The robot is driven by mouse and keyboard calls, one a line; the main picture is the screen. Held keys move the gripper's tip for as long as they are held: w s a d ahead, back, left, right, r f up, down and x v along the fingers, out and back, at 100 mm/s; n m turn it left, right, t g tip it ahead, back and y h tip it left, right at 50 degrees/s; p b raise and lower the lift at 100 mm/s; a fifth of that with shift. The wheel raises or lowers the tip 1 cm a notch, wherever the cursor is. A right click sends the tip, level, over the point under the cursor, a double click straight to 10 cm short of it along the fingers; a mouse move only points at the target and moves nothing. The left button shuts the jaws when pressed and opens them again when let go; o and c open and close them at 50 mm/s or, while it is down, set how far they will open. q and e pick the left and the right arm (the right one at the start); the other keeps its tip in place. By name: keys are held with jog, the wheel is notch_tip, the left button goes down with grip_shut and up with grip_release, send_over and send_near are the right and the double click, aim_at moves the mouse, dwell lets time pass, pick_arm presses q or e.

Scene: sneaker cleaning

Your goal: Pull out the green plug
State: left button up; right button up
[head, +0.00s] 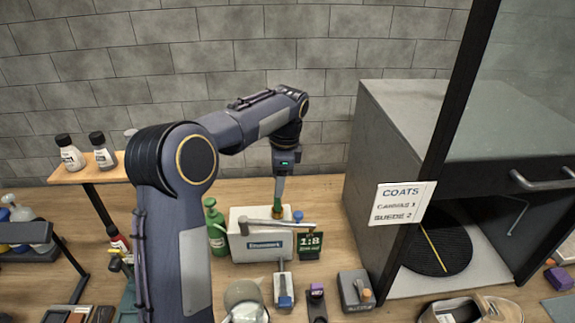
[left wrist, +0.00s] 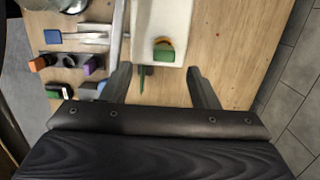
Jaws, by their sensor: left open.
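The green plug (left wrist: 163,49) sits at the end of the white box's top face, with a yellow-orange ring beside it. In the head view the plug (head: 277,208) shows small, just under my left gripper. The white box (head: 246,253) stands on the wooden table. My left gripper (head: 279,198) points down over the box. In the left wrist view its two fingers (left wrist: 158,70) are spread apart, with the plug just beyond the gap between their tips. Nothing is held. Whether a finger touches the plug cannot be told. My right gripper is not in view.
A dark cabinet (head: 400,130) stands further right.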

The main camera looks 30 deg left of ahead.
pick_arm(q)
jog(key=shift+w+a+f+p, duration=0.1)
jog(key=shift+a+f+p, duration=0.05)
jog(key=shift+f, duration=1.1)
jog(key=shift+s+a+f+p, duration=0.1)
jog(key=shift+f+p, duration=0.1)
jog(key=shift+f, duration=1.1)
jog(key=shift+w+a+f+p, duration=0.1)
jog(key=shift+a+f+p, duration=0.05)
jog(key=shift+f, duration=1.1)
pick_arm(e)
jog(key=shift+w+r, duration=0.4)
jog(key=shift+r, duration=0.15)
